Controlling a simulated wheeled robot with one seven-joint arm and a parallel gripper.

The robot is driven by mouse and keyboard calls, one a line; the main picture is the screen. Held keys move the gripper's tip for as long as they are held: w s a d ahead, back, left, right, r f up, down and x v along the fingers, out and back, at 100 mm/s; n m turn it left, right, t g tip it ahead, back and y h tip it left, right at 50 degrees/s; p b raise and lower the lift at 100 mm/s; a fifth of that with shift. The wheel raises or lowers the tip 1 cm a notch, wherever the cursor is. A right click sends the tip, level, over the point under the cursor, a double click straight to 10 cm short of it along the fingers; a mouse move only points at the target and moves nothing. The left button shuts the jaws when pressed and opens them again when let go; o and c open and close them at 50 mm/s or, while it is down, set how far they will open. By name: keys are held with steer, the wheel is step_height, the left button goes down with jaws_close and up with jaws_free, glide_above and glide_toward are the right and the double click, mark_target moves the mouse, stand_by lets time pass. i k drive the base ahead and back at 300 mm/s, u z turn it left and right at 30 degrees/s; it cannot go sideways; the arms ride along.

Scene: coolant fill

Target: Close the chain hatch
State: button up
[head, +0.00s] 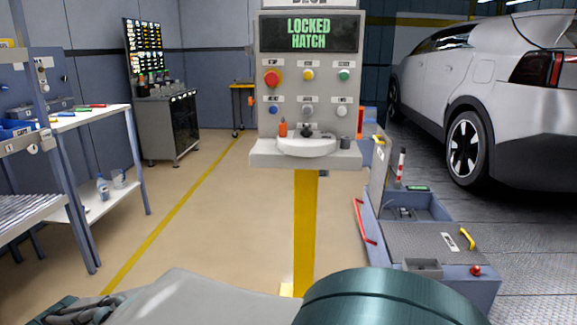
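A low grey-blue unit (483,287) stands on the floor at the right. Its rear bay (425,207) is open, with parts inside. A panel with a yellow handle (378,165) stands upright at the bay's left rear. A flat dark cover (425,242) with another yellow handle (466,238) lies at the front. No label shows which is the chain hatch. A console screen (308,34) reads "LOCKED HATCH". My arm's grey and teal links cross the bottom, but no gripper fingers can be made out.
The grey console (350,100) with several buttons stands on a yellow post (305,225) in the middle. A silver car (500,90) is behind the unit at the right. A workbench (90,120) is at the left. The floor between bench and post is clear.

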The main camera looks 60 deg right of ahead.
mark_target(383, 145)
steer(key=z, duration=2.85)
steer(key=i, duration=1)
